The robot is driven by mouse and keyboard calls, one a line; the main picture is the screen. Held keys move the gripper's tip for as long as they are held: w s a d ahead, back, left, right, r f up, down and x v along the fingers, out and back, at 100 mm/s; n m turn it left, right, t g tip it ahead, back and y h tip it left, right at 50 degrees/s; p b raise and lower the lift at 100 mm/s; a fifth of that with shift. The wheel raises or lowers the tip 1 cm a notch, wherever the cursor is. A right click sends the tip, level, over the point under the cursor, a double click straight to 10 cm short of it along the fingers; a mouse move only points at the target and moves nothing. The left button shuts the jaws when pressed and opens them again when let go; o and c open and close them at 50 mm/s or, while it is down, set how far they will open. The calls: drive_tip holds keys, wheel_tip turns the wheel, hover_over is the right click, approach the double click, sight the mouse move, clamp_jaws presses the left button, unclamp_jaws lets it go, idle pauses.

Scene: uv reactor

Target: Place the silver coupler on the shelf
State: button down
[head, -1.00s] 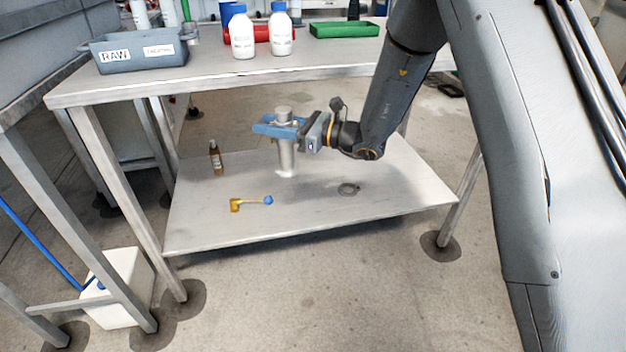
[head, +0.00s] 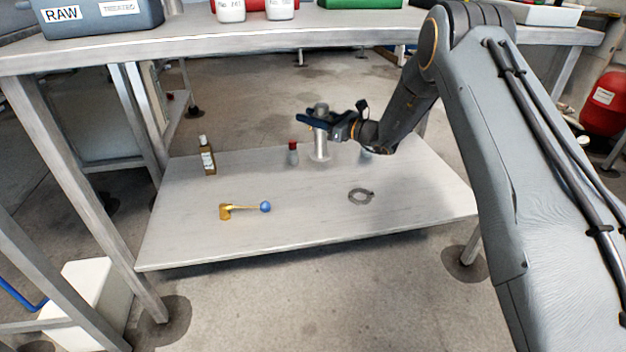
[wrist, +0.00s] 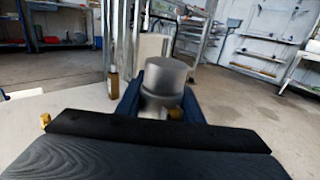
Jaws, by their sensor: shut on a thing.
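The silver coupler (head: 320,147), an upright metal cylinder with a wider base, is over the back part of the lower shelf (head: 290,225). My gripper (head: 312,121) is shut around its upper part. The coupler's base looks at or very near the shelf surface; I cannot tell whether it touches. In the wrist view the coupler's round top (wrist: 166,75) stands between the two blue fingers, and its lower part is hidden by my gripper.
On the shelf are a brown bottle (head: 206,156) at left, a red-capped bottle (head: 293,153) just left of the coupler, a brass valve with blue ball (head: 240,209) and a metal ring clamp (head: 361,196). The tabletop (head: 250,47) is above. The shelf's front right is clear.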

wheel_tip(320, 180, down, 10)
drive_tip(key=b, duration=0.3)
drive_tip(key=shift+w+d+b, duration=0.15)
drive_tip(key=shift+d+b, duration=0.05)
drive_tip(key=shift+b, duration=0.2)
drive_tip(key=c, duration=1.2)
unclamp_jaws()
drive_tip(key=shift+f, duration=0.15)
drive_tip(key=shift+d+r, duration=0.2)
drive_tip(key=p+v, duration=0.4)
drive_tip(key=v, duration=0.7)
drive_tip(key=shift+s+d, duration=0.25)
